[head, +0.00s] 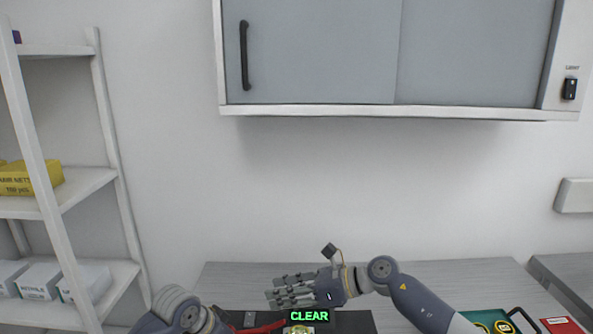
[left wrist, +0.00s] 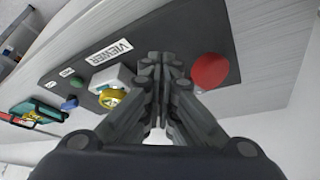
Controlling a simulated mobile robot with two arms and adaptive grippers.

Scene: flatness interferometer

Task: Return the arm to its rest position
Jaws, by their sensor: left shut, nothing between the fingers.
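My right arm comes in from the right in the head view, and its gripper (head: 291,291) points left above the dark mat (head: 352,322). My left arm (head: 178,312) shows only in part at the bottom left of the head view. In the left wrist view my left gripper (left wrist: 163,62) is shut with nothing in it. It is over or near the dark mat, between a red round thing (left wrist: 210,71) and a white block (left wrist: 107,76) with a yellow ring-like part (left wrist: 113,97).
A wall cabinet (head: 310,50) hangs above the grey bench (head: 450,272). A white shelf rack (head: 75,194) with boxes stands at left. A green tray (head: 492,318) and a red box (head: 561,325) are at lower right. The back of the bench is clear.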

